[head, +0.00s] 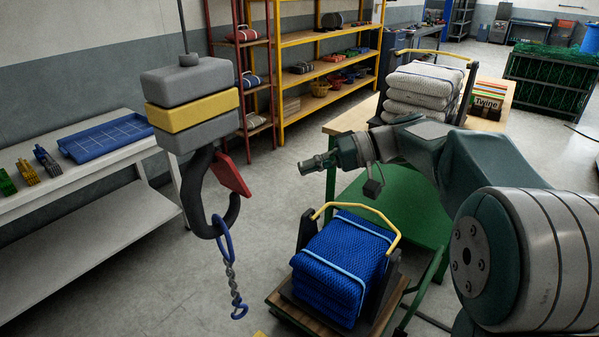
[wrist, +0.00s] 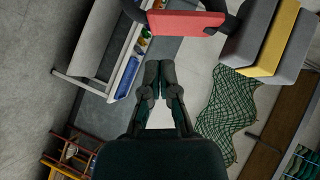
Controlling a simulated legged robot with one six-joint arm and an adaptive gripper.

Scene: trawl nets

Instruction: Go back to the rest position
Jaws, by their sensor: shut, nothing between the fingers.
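My gripper (head: 306,166) is shut and empty in the head view. It points left in the open air, right of the crane hook (head: 203,195) and above and behind the blue net bundle (head: 343,262). In the wrist view its fingertips (wrist: 159,66) lie together with nothing between them. The hook hangs from a grey and yellow block (head: 193,107) and has a red latch (head: 231,175). A blue ring (head: 223,241) with a short chain (head: 233,283) hangs from the hook. The latch (wrist: 187,23) shows ahead of the fingers in the wrist view, apart from them.
The blue bundle sits on a low carrier with a yellow handle (head: 320,209). White nets (head: 425,80) and a Twine box (head: 489,98) stand on a table behind my arm. A white bench (head: 90,170) with a blue tray (head: 105,137) is at left. Green netting (wrist: 222,112) shows in the wrist view.

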